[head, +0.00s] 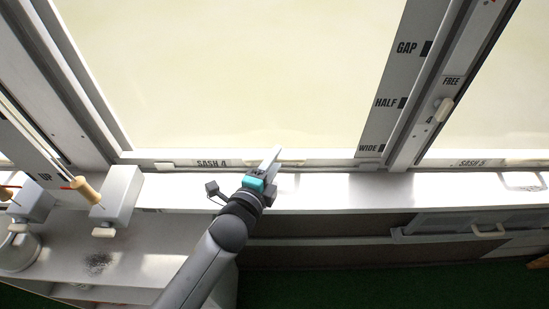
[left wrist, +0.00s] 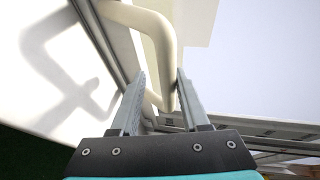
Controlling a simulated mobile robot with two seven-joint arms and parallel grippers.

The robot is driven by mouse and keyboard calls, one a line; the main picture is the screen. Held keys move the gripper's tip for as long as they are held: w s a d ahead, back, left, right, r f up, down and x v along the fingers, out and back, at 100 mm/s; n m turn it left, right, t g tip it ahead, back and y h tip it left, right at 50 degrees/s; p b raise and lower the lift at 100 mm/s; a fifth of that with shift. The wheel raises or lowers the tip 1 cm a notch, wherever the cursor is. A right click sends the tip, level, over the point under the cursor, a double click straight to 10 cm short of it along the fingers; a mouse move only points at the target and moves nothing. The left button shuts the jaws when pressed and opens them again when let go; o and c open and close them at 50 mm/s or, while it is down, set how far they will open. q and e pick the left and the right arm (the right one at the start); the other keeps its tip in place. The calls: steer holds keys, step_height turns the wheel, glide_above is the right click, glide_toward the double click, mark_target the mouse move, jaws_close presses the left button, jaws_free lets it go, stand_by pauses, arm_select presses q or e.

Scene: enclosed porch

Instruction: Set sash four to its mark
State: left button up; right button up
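Sash 4 (head: 240,90) is a large pale pane in a light frame, with a "SASH 4" label (head: 212,163) on its bottom rail. A scale strip (head: 398,75) at its right carries black marks for GAP, HALF and WIDE; the rail lies near the WIDE end. My left gripper (head: 275,156) is at the rail, right of the label, partly covering a cream handle (head: 292,163). In the left wrist view the fingers (left wrist: 162,90) are apart, with the cream handle loop (left wrist: 161,35) reaching between them; I cannot tell whether they touch it. My right gripper is not in view.
A post with a "FREE" label (head: 452,81) and a cream knob (head: 443,109) separates sash 4 from sash 5 (head: 500,100). Grey boxes and a wooden cord pull (head: 86,189) stand at the left. The white sill (head: 350,188) is mostly clear.

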arm_select(q)
steer(key=shift+o, duration=0.4)
steer(key=shift+r, duration=0.2)
steer(key=p+v, duration=0.1)
steer(key=v, duration=1.4)
steer(key=shift+f, duration=0.1)
